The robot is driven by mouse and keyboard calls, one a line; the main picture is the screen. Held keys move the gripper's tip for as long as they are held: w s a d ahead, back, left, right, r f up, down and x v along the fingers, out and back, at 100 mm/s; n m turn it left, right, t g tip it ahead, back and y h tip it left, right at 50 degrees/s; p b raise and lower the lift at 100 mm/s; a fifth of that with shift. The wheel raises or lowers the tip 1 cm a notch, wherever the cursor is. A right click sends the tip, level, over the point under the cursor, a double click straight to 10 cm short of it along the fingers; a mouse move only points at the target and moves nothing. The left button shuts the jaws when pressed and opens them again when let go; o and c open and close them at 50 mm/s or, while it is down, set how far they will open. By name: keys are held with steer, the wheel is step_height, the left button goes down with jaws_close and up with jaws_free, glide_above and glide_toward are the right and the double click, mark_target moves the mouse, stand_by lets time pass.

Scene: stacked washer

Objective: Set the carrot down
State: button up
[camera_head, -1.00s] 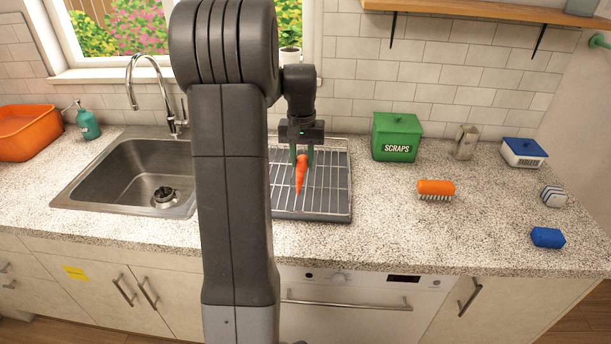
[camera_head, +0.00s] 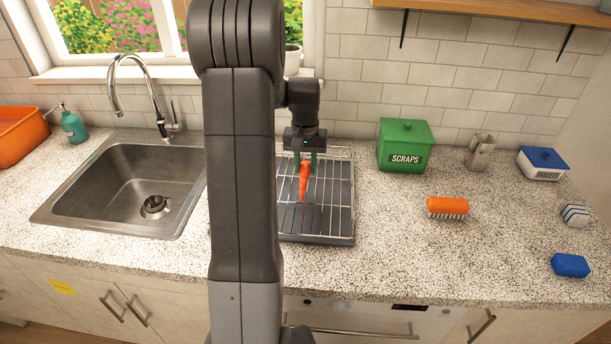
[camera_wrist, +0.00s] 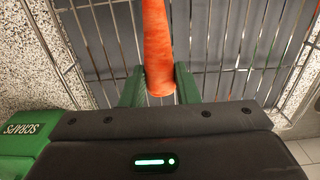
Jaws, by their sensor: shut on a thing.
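The orange carrot (camera_head: 304,180) hangs tip down in my gripper (camera_head: 305,162), over the dark drying rack with wire bars (camera_head: 335,215). My gripper's green fingers are shut on the carrot's thick end. In the wrist view the carrot (camera_wrist: 157,45) sits between the two green fingers (camera_wrist: 160,88), with the rack's bars (camera_wrist: 215,40) behind it. I cannot tell whether the carrot's tip touches the rack.
The sink (camera_head: 125,190) is left of the rack, partly behind my arm. The green SCRAPS box (camera_head: 404,147) stands to its right. An orange brush (camera_head: 447,207), a blue sponge (camera_head: 570,265) and a tablets box (camera_head: 542,164) lie farther right. Counter between is clear.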

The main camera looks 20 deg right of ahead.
mark_target(306, 176)
steer(key=shift+f+p, duration=0.35)
steer(key=shift+f, duration=1.8)
steer(key=o, duration=1.1)
steer(key=shift+f, duration=0.15)
steer(key=shift+c, duration=0.2)
step_height(306, 176, up, 12)
steer(key=shift+r+b, duration=0.2)
steer(key=shift+b, duration=0.5)
steer(key=shift+f+p, duration=0.35)
steer(key=shift+f, duration=3.95)
